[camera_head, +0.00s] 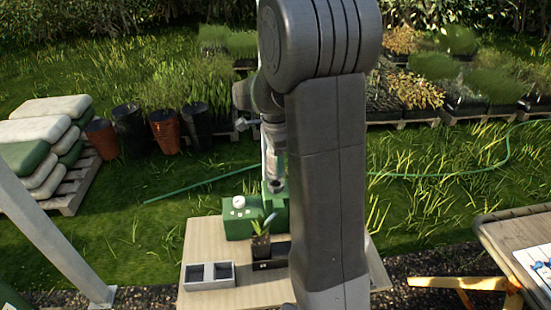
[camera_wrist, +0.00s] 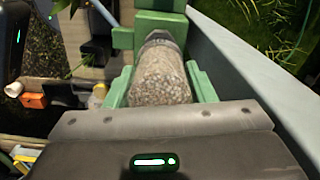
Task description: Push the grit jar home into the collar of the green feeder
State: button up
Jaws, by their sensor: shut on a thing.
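The grit jar (camera_wrist: 165,78) is a clear cylinder full of pale brown grit, with a grey end (camera_wrist: 161,39) pointing away from the wrist. My gripper (camera_wrist: 160,82) is shut on it, with a green finger on either side. The green feeder (camera_wrist: 150,24) is just beyond the grey end; I cannot tell how far that end is inside the collar. In the head view my gripper (camera_head: 275,170) is above the green feeder (camera_head: 275,210) on the table. The jar is hard to make out there, and my arm hides part of the table.
A green box with a white knob (camera_head: 238,203), a potted plant (camera_head: 261,244) and a grey two-compartment tray (camera_head: 208,276) share the wooden table (camera_head: 199,238). Another table (camera_head: 500,235) stands at the right. A green hose (camera_head: 185,190) lies on the grass behind.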

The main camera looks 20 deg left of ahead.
jog(key=shift+f+b, duration=1.35)
jog(key=shift+f, duration=0.7)
jog(key=shift+f, duration=0.2)
jog(key=o, duration=1.1)
jog(key=shift+o, duration=0.2)
jog(key=shift+r, duration=0.1)
notch_tip(320, 180, up, 14)
jog(key=shift+f+b, duration=0.2)
jog(key=shift+b, duration=0.45)
notch_tip(320, 180, down, 14)
jog(key=shift+r+p, duration=0.1)
jog(key=shift+p, duration=0.5)
jog(key=shift+r, duration=0.1)
